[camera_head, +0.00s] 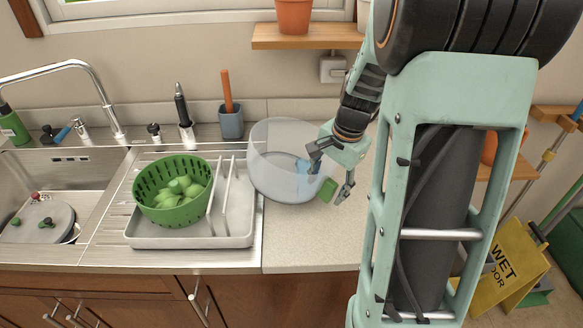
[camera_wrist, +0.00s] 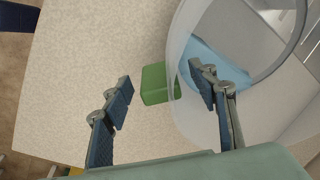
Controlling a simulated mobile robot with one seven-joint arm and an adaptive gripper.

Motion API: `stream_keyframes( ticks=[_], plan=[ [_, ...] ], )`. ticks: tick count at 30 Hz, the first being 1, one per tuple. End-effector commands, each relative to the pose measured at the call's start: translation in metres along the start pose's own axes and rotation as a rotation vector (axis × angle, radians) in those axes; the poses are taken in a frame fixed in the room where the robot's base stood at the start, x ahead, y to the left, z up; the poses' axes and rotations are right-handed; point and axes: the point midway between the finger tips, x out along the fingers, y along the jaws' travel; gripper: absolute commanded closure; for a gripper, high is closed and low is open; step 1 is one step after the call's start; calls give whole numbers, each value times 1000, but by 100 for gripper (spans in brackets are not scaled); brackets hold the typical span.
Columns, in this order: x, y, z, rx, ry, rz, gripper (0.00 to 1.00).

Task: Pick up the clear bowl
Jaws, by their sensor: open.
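The clear bowl (camera_head: 268,165) is large and see-through, and it stands upright on the counter right of the dish tray. Its rim and near wall fill the right of the wrist view (camera_wrist: 181,50). My gripper (camera_head: 328,180) is open at the bowl's right side. In the wrist view, its fingers (camera_wrist: 160,80) are spread wide. The right finger overlaps the bowl's wall and the left finger is outside it. I cannot tell whether the right finger is inside the rim or touching. Nothing is held.
A green block (camera_wrist: 154,84) lies on the counter beside the bowl, between the fingers in the wrist view. Something blue (camera_wrist: 215,62) shows in or through the bowl. A green colander (camera_head: 150,188) sits on the white tray (camera_head: 190,238). The front counter (camera_head: 310,245) is clear.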

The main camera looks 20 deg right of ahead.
Motion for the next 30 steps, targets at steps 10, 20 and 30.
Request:
stream_keyframes(
  ticks=[10,20,30],
  plan=[
    [1,0,0,0,1,-1,58],
    [1,0,0,0,1,-1,95],
    [0,-1,-1,0,3,-4,100]
  ],
)
